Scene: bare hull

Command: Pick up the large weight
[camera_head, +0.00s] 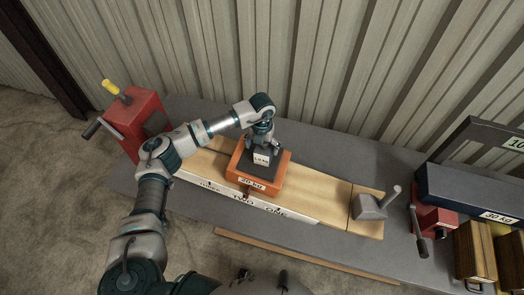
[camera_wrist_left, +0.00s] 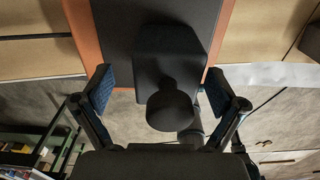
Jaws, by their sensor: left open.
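A dark grey weight with a round knob and a pale label (camera_head: 262,158) stands on an orange block (camera_head: 243,176) on the wooden board (camera_head: 320,190). The block's label looks like a kilogram marking, too small to read surely. My left gripper (camera_head: 262,138) is right over the dark weight, pointing down. In the left wrist view the weight's black knob (camera_wrist_left: 170,106) lies between the two spread fingers of my left gripper (camera_wrist_left: 160,90), with a gap on both sides. The orange block's edges (camera_wrist_left: 84,32) show behind it. My right gripper is not in view.
A red vise (camera_head: 135,125) with a yellow handle stands left on the grey table (camera_head: 330,155). A grey clamp (camera_head: 369,206) sits at the board's right end. At the right are another red vise (camera_head: 433,218), a dark blue labelled block (camera_head: 465,190) and wooden blocks (camera_head: 475,250). The corrugated wall is close behind.

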